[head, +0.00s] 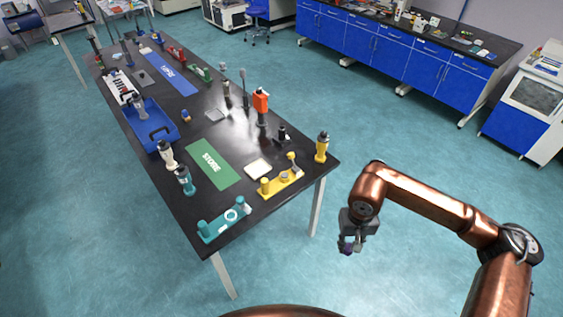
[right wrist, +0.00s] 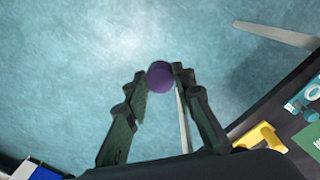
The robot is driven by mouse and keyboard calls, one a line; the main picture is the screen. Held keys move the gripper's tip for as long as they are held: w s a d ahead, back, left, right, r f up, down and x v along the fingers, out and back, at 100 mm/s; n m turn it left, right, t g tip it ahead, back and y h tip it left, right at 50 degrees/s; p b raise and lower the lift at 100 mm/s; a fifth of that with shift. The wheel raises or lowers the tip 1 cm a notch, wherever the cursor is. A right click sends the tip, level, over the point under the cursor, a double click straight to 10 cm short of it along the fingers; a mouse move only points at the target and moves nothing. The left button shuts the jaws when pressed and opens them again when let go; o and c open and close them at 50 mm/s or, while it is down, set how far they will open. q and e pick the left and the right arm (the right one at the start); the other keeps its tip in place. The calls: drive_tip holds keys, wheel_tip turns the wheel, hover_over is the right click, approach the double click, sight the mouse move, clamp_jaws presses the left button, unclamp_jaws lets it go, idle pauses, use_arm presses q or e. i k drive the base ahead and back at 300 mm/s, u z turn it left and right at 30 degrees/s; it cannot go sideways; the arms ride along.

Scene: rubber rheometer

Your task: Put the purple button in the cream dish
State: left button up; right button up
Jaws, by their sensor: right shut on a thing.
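The purple button (right wrist: 160,75) is round and sits between the fingertips of my right gripper (right wrist: 158,82) in the right wrist view. In the head view my right gripper (head: 352,243) hangs over open floor, to the right of the table's near end, and the button shows as a small dark purple spot (head: 346,250) at its tips. The cream dish (head: 258,168) is a pale, flat square on the black table, between the green STORE mat and the yellow rack. It looks empty. My left gripper is not in view.
A yellow rack (head: 268,191) and a teal rack (head: 222,225) stand near the table's near edge. The green STORE mat (head: 213,164) is bare.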

sight(253, 171)
drive_tip(key=z, duration=0.1)
drive_tip(key=i, duration=0.7)
drive_tip(key=u, duration=0.8)
drive_tip(key=i, duration=0.65)
drive_tip(key=u, duration=0.8)
